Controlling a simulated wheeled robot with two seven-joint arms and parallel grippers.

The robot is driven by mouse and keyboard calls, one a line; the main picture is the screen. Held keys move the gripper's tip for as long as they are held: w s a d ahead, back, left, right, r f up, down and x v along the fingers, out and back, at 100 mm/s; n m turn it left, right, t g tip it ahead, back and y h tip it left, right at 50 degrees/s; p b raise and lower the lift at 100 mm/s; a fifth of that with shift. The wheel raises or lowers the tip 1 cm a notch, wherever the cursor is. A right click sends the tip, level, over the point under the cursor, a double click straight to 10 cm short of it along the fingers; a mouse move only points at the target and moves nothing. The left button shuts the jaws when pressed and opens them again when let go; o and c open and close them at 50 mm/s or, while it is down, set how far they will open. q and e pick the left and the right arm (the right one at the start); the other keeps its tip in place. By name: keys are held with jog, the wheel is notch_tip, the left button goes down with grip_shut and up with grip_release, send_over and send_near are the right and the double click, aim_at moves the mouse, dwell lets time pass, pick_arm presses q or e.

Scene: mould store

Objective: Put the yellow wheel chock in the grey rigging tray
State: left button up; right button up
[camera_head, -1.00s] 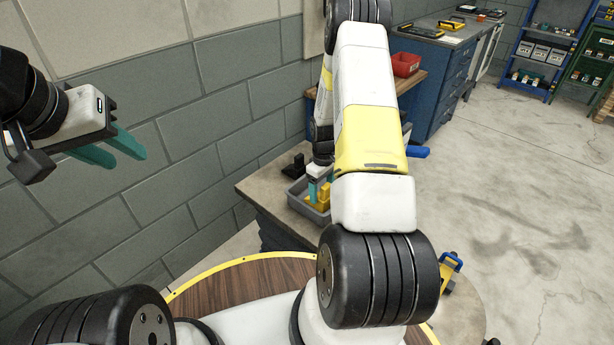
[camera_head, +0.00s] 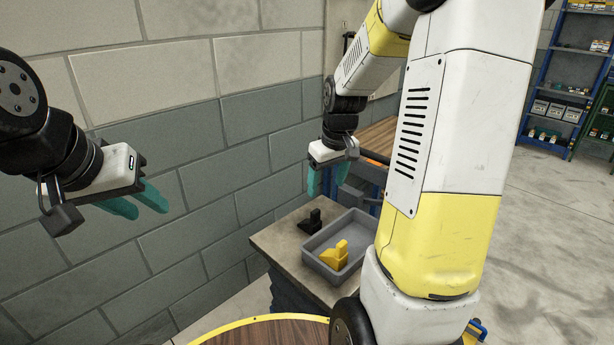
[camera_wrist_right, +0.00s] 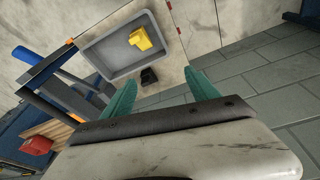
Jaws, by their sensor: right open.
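The yellow wheel chock (camera_head: 336,255) lies inside the grey rigging tray (camera_head: 315,266), near its front end in the head view. The right wrist view shows the chock (camera_wrist_right: 141,39) in the tray (camera_wrist_right: 97,57), apart from my fingers. My right gripper (camera_head: 327,183) is open and empty, raised above and behind the tray; its teal fingers also show in the right wrist view (camera_wrist_right: 162,92). My left gripper (camera_head: 143,202) is at the far left in front of the wall, its teal fingers apart and empty.
A black chock-shaped block (camera_head: 311,222) stands on the worktop (camera_head: 284,236) just left of the tray. A block wall runs along the left. A wooden-topped blue bench stands behind, with a red bin (camera_wrist_right: 36,145) in the wrist view. Open floor lies right.

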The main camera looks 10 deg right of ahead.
jog(key=s+a+r+m+t+y, duration=0.1)
jog(key=s+a+r, duration=0.3)
jog(key=s, duration=0.5)
jog(key=s+a+r+m+t, duration=0.2)
jog(key=s+a+r, duration=0.1)
jog(key=s+r, duration=0.6)
jog(key=shift+s+a+t+y, duration=0.3)
jog(key=shift+s+a+y, duration=0.05)
jog(key=shift+s+y, duration=0.1)
